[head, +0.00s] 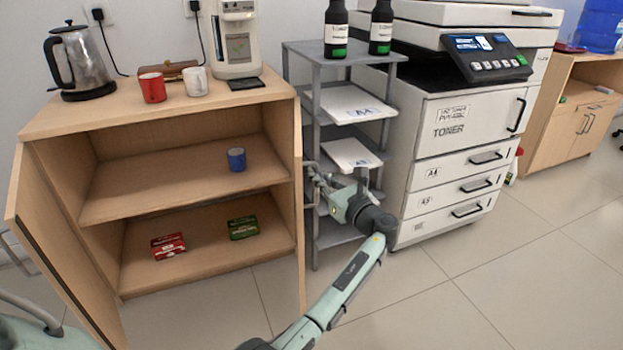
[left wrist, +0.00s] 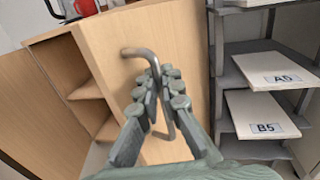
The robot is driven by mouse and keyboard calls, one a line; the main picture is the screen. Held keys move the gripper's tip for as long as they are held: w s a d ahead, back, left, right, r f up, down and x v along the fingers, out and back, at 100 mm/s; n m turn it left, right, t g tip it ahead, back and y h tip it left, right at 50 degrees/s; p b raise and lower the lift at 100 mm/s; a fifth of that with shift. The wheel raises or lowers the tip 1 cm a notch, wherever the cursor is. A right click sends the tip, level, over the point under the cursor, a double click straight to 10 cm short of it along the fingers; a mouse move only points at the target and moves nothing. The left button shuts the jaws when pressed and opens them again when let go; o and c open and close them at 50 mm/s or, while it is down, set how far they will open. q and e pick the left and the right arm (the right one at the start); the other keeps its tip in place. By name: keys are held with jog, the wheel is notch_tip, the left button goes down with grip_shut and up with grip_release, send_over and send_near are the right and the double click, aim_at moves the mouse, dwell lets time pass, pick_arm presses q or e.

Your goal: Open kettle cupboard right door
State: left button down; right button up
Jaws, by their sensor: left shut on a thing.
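The kettle cupboard (head: 60,131) stands at the left in the head view with both doors swung out. Its right door (head: 299,215) shows nearly edge-on, standing out from the cupboard's right side; its outer face fills the middle of the left wrist view (left wrist: 105,40). My left gripper (head: 316,178) is on the outer side of this door. In the left wrist view my left gripper (left wrist: 160,95) is shut on the door's grey bar handle (left wrist: 142,53). The left door (head: 60,245) stands open towards the front left. My right gripper is not in view.
A grey shelf rack (head: 316,125) with paper trays stands close beside the right door and my left gripper. A printer (head: 462,125) stands farther right. Inside the cupboard are a blue mug (head: 236,159), a red box (head: 168,246) and a green box (head: 243,228). Floor is clear at front right.

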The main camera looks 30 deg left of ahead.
pick_arm(q)
jog(key=shift+w+d, duration=0.6)
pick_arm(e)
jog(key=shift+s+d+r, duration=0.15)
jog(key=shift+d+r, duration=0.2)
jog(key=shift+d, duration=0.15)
pick_arm(q)
jog(key=shift+r, duration=0.1)
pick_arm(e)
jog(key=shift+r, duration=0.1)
pick_arm(q)
jog(key=c, duration=1.9)
grip_release()
jog(key=shift+a, duration=0.1)
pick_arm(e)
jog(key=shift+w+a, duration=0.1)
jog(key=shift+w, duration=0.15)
pick_arm(q)
jog(key=v, duration=1.2)
